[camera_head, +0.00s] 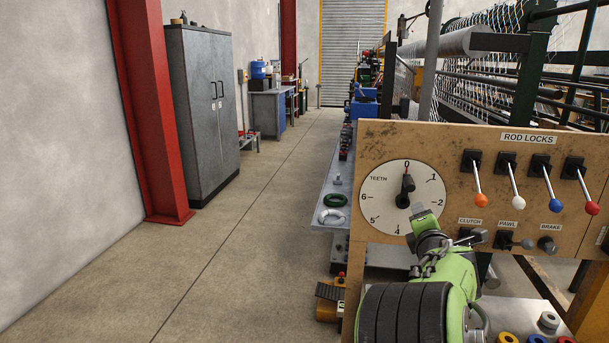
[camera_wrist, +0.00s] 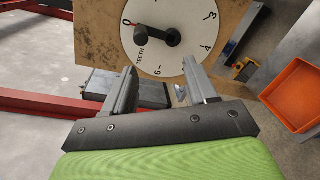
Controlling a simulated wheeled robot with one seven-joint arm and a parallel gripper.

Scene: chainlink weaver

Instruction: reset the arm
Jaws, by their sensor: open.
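My arm (camera_head: 455,277) is green and reaches up in front of the wooden control panel (camera_head: 452,148). My gripper (camera_wrist: 158,78) is open in the wrist view, with nothing between its two grey fingers. The white TEETH dial (camera_head: 380,190) is on the panel's left part, and its black pointer (camera_head: 407,183) points at 0. The dial also shows beyond the fingers in the wrist view (camera_wrist: 190,18). In the head view my wrist is at the dial's lower right edge; whether anything touches is unclear.
Four rod lock levers with orange (camera_head: 481,200), white, blue and red knobs stand right of the dial. Clutch, pawl and brake controls (camera_head: 549,244) sit below, close to my arm. An orange tray (camera_wrist: 293,95) is at the wrist view's right. Floor (camera_head: 240,235) left is clear.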

